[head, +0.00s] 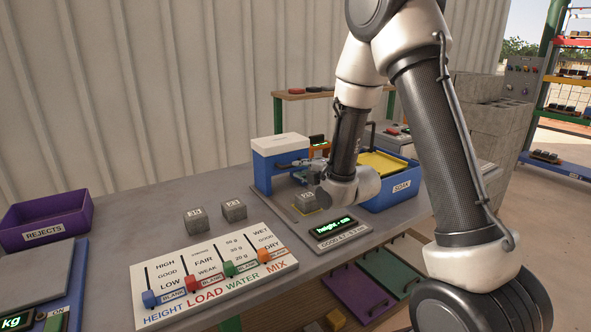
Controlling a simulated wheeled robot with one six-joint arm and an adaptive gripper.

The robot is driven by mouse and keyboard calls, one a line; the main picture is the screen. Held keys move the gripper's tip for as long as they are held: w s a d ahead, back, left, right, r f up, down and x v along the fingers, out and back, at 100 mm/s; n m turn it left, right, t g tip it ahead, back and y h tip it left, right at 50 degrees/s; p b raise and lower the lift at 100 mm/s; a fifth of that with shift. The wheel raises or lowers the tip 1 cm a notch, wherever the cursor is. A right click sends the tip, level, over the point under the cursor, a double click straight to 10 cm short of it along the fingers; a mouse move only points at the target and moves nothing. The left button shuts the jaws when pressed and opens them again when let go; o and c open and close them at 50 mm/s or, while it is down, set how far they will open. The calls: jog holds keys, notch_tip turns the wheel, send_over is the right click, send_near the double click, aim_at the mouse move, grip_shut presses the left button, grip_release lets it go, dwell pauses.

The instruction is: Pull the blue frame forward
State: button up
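The blue frame (262,177) stands upright at the back of the grey measuring plate, with a white block-like top (279,143). My gripper (296,167) reaches in from the right, close to the frame's right side and below the white top. Its fingers are small and partly hidden by my wrist, so I cannot tell whether they are open or touch the frame. A grey numbered block (305,203) sits on a yellowish pad on the plate, in front of the frame. The height display (329,227) is lit green, but shows no readable number.
Two grey blocks (195,220) (233,210) stand left of the plate. A slider board (213,275) lies at the front. A purple REJECTS bin (48,217) is at the left. A blue SOAK bin (398,190) with a yellow top stands right, behind my arm.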

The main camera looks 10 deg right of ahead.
aim_at(284, 169)
jog(key=x, duration=0.7)
jog(key=shift+w, duration=0.1)
grip_shut()
